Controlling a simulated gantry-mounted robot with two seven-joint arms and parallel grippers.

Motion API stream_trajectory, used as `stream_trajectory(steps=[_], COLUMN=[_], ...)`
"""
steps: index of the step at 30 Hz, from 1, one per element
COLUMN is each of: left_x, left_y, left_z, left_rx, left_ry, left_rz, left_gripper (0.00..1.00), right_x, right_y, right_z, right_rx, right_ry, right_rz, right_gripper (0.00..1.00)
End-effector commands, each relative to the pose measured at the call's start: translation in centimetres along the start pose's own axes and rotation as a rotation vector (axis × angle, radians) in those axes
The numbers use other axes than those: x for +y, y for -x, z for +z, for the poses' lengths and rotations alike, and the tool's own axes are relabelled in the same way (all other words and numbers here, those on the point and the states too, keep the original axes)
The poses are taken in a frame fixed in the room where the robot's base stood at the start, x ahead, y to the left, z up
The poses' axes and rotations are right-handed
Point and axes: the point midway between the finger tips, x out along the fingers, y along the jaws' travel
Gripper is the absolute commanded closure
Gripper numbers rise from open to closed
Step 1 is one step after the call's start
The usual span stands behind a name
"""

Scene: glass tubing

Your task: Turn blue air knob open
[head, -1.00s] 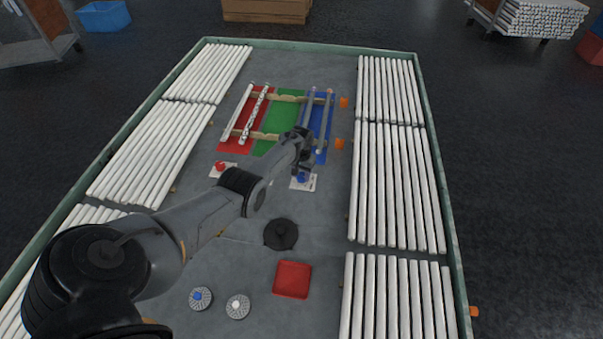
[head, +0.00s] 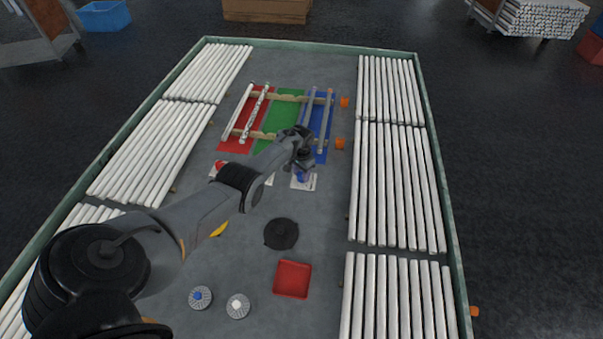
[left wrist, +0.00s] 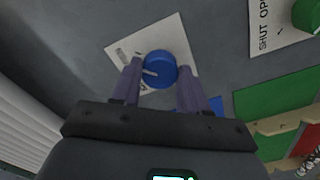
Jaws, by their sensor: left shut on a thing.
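The blue air knob (head: 301,178) sits on a white plate (head: 311,184) in front of the blue mat. In the left wrist view the knob (left wrist: 160,68) is round, with a white pointer mark toward the left. My left gripper (head: 303,168) is down at the knob from above. In the left wrist view its two fingers (left wrist: 160,85) stand on either side of the knob, shut on it. The plate's lettering (left wrist: 122,54) is partly hidden by a finger. My right gripper is in neither view.
A red knob (head: 219,165) stands left of my arm. In the wrist view a green knob (left wrist: 308,15) sits on a plate marked SHUT and OPEN. Wooden rails with tubes lie over the red, green and blue mats. A black disc (head: 281,234) and red tray (head: 292,279) lie nearer.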

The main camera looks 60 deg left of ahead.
Motion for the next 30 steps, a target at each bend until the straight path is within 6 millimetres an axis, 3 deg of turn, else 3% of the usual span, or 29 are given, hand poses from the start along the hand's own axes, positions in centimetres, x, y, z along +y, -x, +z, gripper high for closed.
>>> stream_trajectory(steps=[3, 4, 9, 20, 30], left_x=[0.0, 0.0, 0.0, 0.0, 0.0], left_y=[0.0, 0.0, 0.0, 0.6, 5.7], left_z=[0.0, 0.0, 0.0, 0.0, 0.0], left_rx=[0.001, 0.001, 0.000, 0.000, 0.002], left_ry=[-0.003, -0.002, -0.001, -0.001, -0.001], left_rz=[0.000, 0.000, 0.000, 0.000, -0.001], left_gripper=[0.87, 0.53, 0.31, 0.31, 0.31], right_x=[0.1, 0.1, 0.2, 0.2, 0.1], right_y=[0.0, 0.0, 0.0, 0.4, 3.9], right_z=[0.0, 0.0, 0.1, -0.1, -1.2], right_rx=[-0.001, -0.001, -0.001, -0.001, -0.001], right_ry=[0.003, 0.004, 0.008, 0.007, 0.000], right_rz=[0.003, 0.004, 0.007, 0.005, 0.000], right_gripper=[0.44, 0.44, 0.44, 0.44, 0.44])
